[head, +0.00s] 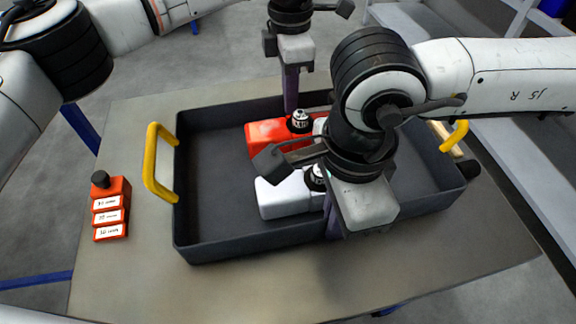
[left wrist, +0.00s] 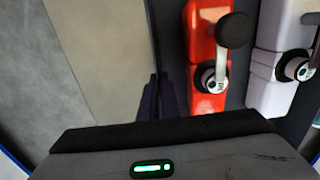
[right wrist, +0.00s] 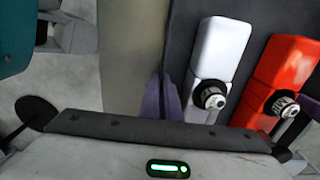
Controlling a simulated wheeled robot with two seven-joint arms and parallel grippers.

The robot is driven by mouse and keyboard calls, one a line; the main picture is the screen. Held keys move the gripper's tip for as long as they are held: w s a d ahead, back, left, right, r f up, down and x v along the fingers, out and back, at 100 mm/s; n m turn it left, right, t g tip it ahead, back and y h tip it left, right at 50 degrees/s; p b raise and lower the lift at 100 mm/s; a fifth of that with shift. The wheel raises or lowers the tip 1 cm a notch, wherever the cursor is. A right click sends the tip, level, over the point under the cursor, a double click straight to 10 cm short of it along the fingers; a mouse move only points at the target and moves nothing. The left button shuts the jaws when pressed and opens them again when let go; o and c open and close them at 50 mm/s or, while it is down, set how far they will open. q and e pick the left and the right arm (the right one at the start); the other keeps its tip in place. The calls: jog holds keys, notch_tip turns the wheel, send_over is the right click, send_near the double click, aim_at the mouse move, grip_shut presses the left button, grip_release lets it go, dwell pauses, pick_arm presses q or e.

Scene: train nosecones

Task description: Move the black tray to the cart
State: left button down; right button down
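The black tray (head: 215,235) with yellow handles (head: 152,165) rests on a grey-beige table. A red block (head: 262,133) and a white block (head: 283,197), each with a round fitting, lie inside it. My left gripper (head: 290,105) is at the tray's far wall; in the left wrist view its purple fingers (left wrist: 158,97) close around the wall. My right gripper (head: 332,225) is at the near wall; its fingers (right wrist: 155,100) close around that wall in the right wrist view. My right arm hides part of the tray's right side. I cannot identify the cart for sure.
A red labelled block (head: 111,210) with a black knob stands on the table (head: 240,295) left of the tray. A grey metal structure (head: 480,30) is at the upper right, beyond the table. The table's front strip is clear.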

pick_arm(q)
jog(key=shift+f+b, duration=0.5)
jog(key=shift+f, duration=0.1)
pick_arm(e)
jog(key=shift+f, duration=0.6)
pick_arm(q)
jog(key=c, duration=2)
grip_release()
jog(key=shift+r, duration=0.1)
pick_arm(e)
jog(key=c, duration=2)
grip_release()
jog(key=shift+r, duration=0.1)
pick_arm(q)
notch_tip(320, 180, up, 12)
jog(key=shift+f, duration=0.2)
pick_arm(e)
jog(key=shift+r, duration=0.1)
pick_arm(q)
jog(key=shift+r, duration=0.2)
pick_arm(e)
notch_tip(320, 180, up, 12)
jog(key=shift+f, duration=0.1)
pick_arm(q)
jog(key=shift+s, duration=0.15)
pick_arm(e)
jog(key=shift+s, duration=0.15)
